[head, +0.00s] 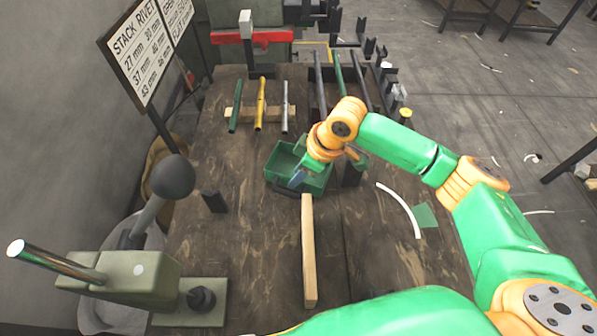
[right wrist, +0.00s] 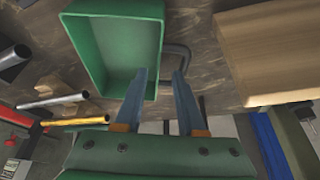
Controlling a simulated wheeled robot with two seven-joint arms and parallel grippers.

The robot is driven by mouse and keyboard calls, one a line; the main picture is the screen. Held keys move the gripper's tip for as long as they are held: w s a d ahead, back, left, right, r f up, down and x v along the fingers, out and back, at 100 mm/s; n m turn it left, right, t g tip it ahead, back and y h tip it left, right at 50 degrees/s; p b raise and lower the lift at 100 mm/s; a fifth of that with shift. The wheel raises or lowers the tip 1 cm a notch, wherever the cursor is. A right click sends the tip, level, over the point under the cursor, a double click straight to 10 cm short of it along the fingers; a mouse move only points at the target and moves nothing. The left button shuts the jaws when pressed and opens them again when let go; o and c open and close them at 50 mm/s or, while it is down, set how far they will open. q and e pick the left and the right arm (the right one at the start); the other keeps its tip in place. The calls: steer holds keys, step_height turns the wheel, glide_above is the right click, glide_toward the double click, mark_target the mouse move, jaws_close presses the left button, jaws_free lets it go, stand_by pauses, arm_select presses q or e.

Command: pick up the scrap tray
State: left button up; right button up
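The scrap tray appears to be the green open box (head: 279,161) in the middle of the workbench; it also shows in the right wrist view (right wrist: 115,45), where its visible inside looks empty. A dark bent handle (right wrist: 186,58) stands out beside its right wall there. My right gripper (head: 298,178) is over the tray's near right side and partly hides it. In the right wrist view its two blue-grey fingers (right wrist: 161,78) are apart, with the left one overlapping the tray's edge and the handle near the tips. Contact cannot be told. My left gripper is not in view.
A wooden bar (head: 309,250) lies in front of the tray. A lever press (head: 135,275) stands at the near left. Behind the tray, several rods (head: 260,104) lie on a wooden rest. A white curved strip (head: 402,208) and a green piece (head: 425,215) lie to the right.

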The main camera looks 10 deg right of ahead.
steer(key=x, duration=0.3)
steer(key=shift+w+a+f, duration=0.2)
steer(key=shift+w+f, duration=0.1)
jaws_close()
steer(key=shift+r, duration=0.1)
stand_by(1.0)
